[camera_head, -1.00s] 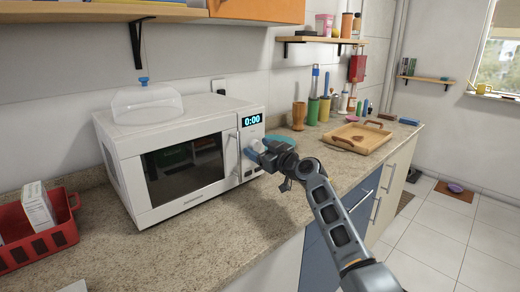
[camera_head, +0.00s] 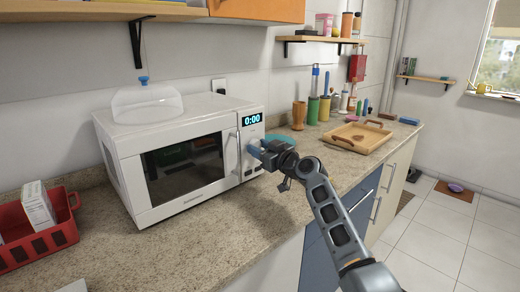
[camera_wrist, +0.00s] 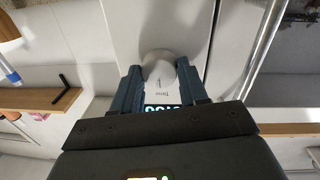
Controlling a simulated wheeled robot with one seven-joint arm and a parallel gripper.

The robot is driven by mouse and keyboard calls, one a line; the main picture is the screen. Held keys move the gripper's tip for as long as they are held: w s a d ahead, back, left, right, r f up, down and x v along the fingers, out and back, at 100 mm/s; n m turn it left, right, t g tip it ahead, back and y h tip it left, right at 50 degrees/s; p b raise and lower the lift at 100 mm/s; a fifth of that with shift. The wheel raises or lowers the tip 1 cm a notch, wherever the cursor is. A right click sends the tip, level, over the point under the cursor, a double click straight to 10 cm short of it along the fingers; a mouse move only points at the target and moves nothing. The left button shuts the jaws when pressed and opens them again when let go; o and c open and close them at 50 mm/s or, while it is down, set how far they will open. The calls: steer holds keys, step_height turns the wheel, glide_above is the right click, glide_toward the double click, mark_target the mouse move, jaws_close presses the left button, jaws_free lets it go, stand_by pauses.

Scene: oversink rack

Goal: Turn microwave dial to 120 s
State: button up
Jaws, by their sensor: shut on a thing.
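The white microwave (camera_head: 185,197) stands on the counter with its door closed. The fingers (camera_wrist: 160,82) flank the dial in the wrist view and cover part of the display there. My gripper hides the dial in the head view.
A vertical door handle (camera_head: 239,154) is just left of the gripper. A clear cover (camera_head: 147,103) sits on the microwave. A red basket (camera_head: 40,243) stands left, and a wooden tray (camera_head: 345,145) lies right.

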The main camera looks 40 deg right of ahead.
steer(key=m, duration=0.5)
steer(key=shift+m, duration=0.3)
steer(key=m, duration=0.2)
steer(key=m+p, duration=0.1)
steer(key=m, duration=0.2)
steer(key=shift+d+r+g+y, duration=0.1)
steer(key=shift+g+y, duration=0.2)
steer(key=shift+g, duration=0.1)
steer(key=m+p, duration=0.2)
steer(key=m, duration=0.4)
steer(key=shift+d+y, duration=0.1)
steer(key=shift+y, duration=0.2)
steer(key=m+p, duration=0.2)
steer(key=m, duration=0.3)
steer(key=shift+y, duration=0.3)
steer(key=o, duration=1)
steer(key=shift+o, duration=0.2)
